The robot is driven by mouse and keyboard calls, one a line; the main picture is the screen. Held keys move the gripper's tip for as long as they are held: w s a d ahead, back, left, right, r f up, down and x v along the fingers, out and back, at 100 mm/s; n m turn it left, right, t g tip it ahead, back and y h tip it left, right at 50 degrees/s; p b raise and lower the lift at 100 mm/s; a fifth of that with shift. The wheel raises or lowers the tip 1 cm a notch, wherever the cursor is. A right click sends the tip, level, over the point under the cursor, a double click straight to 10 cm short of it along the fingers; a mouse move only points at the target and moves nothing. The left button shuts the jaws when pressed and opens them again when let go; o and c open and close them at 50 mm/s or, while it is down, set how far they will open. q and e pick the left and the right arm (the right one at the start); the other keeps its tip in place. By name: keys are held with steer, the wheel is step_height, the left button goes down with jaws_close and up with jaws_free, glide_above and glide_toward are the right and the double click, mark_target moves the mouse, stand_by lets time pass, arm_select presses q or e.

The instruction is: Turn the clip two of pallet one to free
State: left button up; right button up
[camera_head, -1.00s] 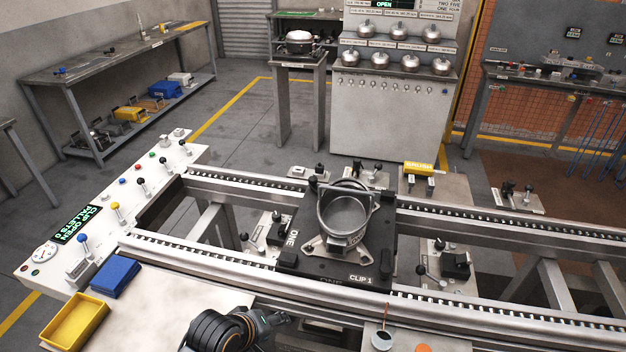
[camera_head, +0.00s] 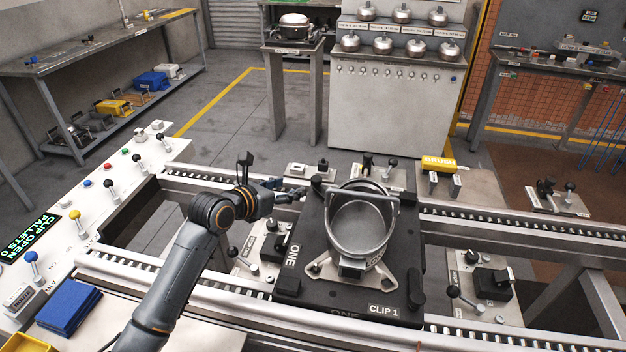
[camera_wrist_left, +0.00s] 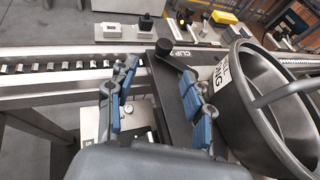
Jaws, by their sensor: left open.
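Pallet one (camera_head: 300,283) is a black plate marked ONE on the roller line, with a CLIP 1 label at its front right. It bears a grey open compressor shell (camera_head: 362,232), which also shows in the left wrist view (camera_wrist_left: 285,125). A black clip (camera_head: 317,184) stands at its back left corner; in the left wrist view the clip's knob (camera_wrist_left: 164,49) is beside a partly hidden CLIP label. I take this for clip two. My left gripper (camera_head: 293,194) is just left of this corner. In the left wrist view it (camera_wrist_left: 160,72) is open and empty, the knob showing between and beyond its blue-padded fingertips.
A control panel (camera_head: 92,208) with levers and a CLIP OPEN display runs along the left. Stop units with black knobs (camera_head: 485,282) flank the pallet. The yellow BRUSH block (camera_head: 438,163) stands behind right. Rails (camera_head: 480,222) run left and right.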

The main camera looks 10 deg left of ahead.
mark_target(315, 179)
arm_select(q)
steer(key=x, duration=0.2)
steer(key=d+x, duration=0.1)
steer(key=x, duration=0.1)
steer(key=shift+w+r, duration=0.1)
steer(key=b+x, duration=0.1)
steer(key=x, duration=0.5)
steer(key=shift+w+d, duration=0.2)
steer(key=shift+w, duration=0.1)
steer(key=shift+w+d+f, duration=0.2)
steer(key=shift+w+f, duration=0.2)
steer(key=shift+w, duration=0.25)
steer(key=c, duration=1)
jaws_close()
arm_select(e)
steer(key=shift+g, duration=0.3)
steer(key=s, duration=0.1)
steer(key=s+d+f, duration=0.1)
steer(key=s, duration=0.2)
steer(key=shift+d+f, duration=0.2)
steer(key=shift+d, duration=0.2)
